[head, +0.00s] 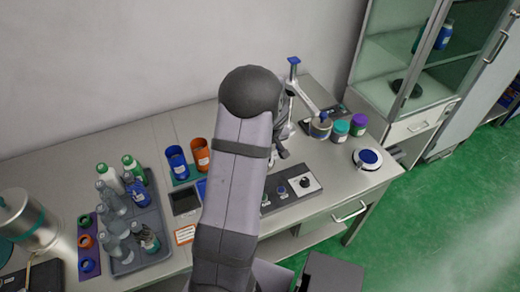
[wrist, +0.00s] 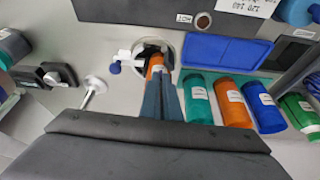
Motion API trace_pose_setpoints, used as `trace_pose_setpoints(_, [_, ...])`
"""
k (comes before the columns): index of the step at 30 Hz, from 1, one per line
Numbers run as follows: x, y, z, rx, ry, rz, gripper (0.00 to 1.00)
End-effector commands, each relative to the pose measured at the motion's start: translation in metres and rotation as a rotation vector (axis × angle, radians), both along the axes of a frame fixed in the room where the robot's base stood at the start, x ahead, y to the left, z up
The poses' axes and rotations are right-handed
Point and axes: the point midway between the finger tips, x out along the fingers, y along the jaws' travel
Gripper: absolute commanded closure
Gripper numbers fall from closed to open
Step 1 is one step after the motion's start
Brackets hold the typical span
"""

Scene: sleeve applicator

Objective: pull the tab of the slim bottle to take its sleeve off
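In the wrist view, my gripper (wrist: 162,92) has its two blue-grey fingers side by side with no clear gap, so it looks shut. I see nothing held between them. Just past the fingertips is a slim orange item with a white label (wrist: 155,66), inside a round pale ring; it may be the slim bottle, but the fingers partly hide it. A white piece with a blue knob (wrist: 115,68) stands left of the ring. I cannot make out the tab or sleeve edge. In the head view my arm hides the fingertips.
Teal (wrist: 198,98), orange (wrist: 232,102), blue (wrist: 264,106) and green (wrist: 298,112) containers stand right of my fingers. A blue tray (wrist: 226,51) lies beyond. In the head view, a grey rack of bottles (head: 128,262) is at left and a glass cabinet (head: 410,70) at right.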

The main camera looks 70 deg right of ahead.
Motion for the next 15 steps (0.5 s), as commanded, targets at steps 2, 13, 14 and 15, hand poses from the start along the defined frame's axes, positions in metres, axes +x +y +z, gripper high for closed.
trace_pose_setpoints(2, [-0.0001,-0.0001,0.0002,0.000,0.000,0.000,1.00])
trace_pose_setpoints(13, [-0.0043,0.0041,-0.0005,-0.001,0.000,-0.001,1.00])
trace_pose_setpoints(14, [-0.0048,0.0047,-0.0006,-0.001,0.001,0.000,1.00])
trace_pose_setpoints(15, [-0.0055,0.0052,-0.0006,-0.001,0.000,0.000,1.00])
